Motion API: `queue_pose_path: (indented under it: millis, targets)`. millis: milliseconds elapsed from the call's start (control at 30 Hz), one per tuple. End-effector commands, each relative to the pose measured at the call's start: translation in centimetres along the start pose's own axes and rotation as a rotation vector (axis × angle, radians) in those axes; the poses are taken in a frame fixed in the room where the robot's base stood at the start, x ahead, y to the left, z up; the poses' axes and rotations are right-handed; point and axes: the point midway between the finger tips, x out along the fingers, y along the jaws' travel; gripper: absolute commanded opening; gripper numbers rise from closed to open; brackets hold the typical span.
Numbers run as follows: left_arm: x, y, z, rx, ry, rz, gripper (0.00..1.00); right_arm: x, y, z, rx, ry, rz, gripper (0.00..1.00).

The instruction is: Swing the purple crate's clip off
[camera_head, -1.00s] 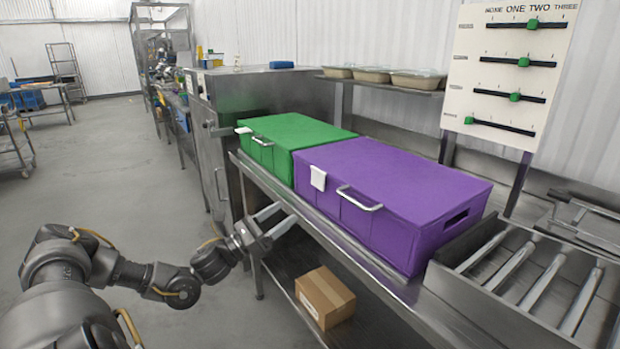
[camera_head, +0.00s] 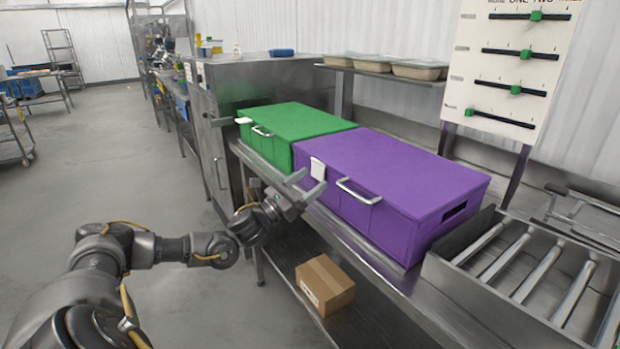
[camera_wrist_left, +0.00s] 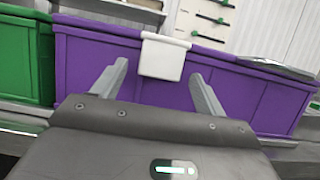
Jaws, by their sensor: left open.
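The purple crate (camera_head: 410,185) stands closed on the steel counter, to the right of the green crate (camera_head: 300,124). Its white clip (camera_head: 318,169) hangs over the front top edge near the left corner, left of the silver handle (camera_head: 359,191). The clip also shows in the left wrist view (camera_wrist_left: 164,57), lying flat down the crate's front. My left gripper (camera_head: 305,184) is open and empty in front of the clip. In the left wrist view its fingers (camera_wrist_left: 158,84) stand either side of the clip, apart from it. My right gripper is not in view.
A roller tray (camera_head: 530,270) stands right of the purple crate. A cardboard box (camera_head: 325,284) lies on the lower shelf. Food trays (camera_head: 385,67) sit on a back shelf beside a slider board (camera_head: 510,75).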

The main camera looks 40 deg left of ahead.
Motion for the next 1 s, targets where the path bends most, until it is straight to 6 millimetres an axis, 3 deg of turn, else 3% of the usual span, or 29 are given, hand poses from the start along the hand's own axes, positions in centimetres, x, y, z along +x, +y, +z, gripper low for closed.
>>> queue_pose_path:
  millis: [400,733,933,1000]
  targets:
    - [0.9,0.0,0.0,0.000,0.001,0.000,0.73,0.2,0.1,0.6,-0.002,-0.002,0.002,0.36]
    - [0.8,0.0,0.0,0.000,0.001,0.000,0.30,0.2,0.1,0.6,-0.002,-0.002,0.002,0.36]
    - [0.8,0.0,0.1,0.001,0.006,0.000,0.28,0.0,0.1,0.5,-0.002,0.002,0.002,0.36]
    - [0.8,0.1,0.2,0.001,0.015,0.000,0.28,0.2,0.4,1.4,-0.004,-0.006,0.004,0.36]
